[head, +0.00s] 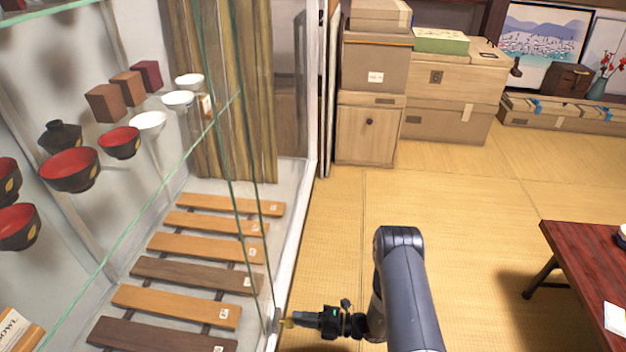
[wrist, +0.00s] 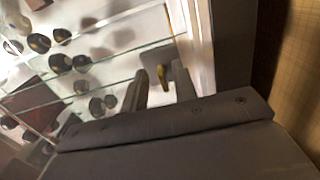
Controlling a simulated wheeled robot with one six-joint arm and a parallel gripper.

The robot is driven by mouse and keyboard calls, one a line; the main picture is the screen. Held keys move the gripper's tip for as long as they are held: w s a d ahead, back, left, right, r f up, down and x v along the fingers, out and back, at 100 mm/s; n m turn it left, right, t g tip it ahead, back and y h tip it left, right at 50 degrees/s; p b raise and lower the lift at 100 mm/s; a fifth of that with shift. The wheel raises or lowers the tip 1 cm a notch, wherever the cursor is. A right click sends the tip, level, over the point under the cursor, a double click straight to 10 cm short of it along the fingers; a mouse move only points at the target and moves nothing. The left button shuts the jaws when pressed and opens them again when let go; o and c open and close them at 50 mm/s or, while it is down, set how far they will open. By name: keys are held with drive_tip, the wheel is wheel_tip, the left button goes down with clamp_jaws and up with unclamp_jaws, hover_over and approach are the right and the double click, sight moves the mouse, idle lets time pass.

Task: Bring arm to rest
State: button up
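My gripper (head: 296,320) is low at the front of the glass display case (head: 297,222), beside its pale frame. In the wrist view my gripper (wrist: 160,82) has its two grey fingers apart, with a gap between them. A small brass-coloured piece (wrist: 162,76), which looks like a handle or knob, shows in that gap near the fingertips. I see space beside it, but cannot tell whether a finger touches it. My arm reaches in from the bottom of the head view, bent at the elbow.
The case holds bowls (head: 70,169), cups, small boxes and wooden slats (head: 195,248) behind glass. Cardboard boxes (head: 455,80) stand at the back. A dark red low table (head: 585,265) is at the right. The tatami floor (head: 470,190) between is clear.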

drive_tip(key=n, duration=0.3)
drive_tip(key=a+n, duration=0.1)
drive_tip(key=n, duration=0.1)
drive_tip(key=r+n, duration=0.1)
drive_tip(key=n, duration=0.2)
drive_tip(key=shift+s+a+n, duration=0.1)
drive_tip(key=shift+a+n, duration=0.1)
drive_tip(key=shift+n, duration=0.1)
drive_tip(key=n, duration=0.5)
drive_tip(key=shift+s+r, duration=0.3)
drive_tip(key=n+p, duration=0.1)
drive_tip(key=n, duration=0.2)
drive_tip(key=shift+s+r, duration=0.1)
drive_tip(key=shift+s, duration=0.1)
drive_tip(key=shift+a+n+p, duration=0.1)
drive_tip(key=shift+n+p, duration=0.4)
drive_tip(key=shift+n, duration=0.2)
drive_tip(key=shift+s, duration=0.1)
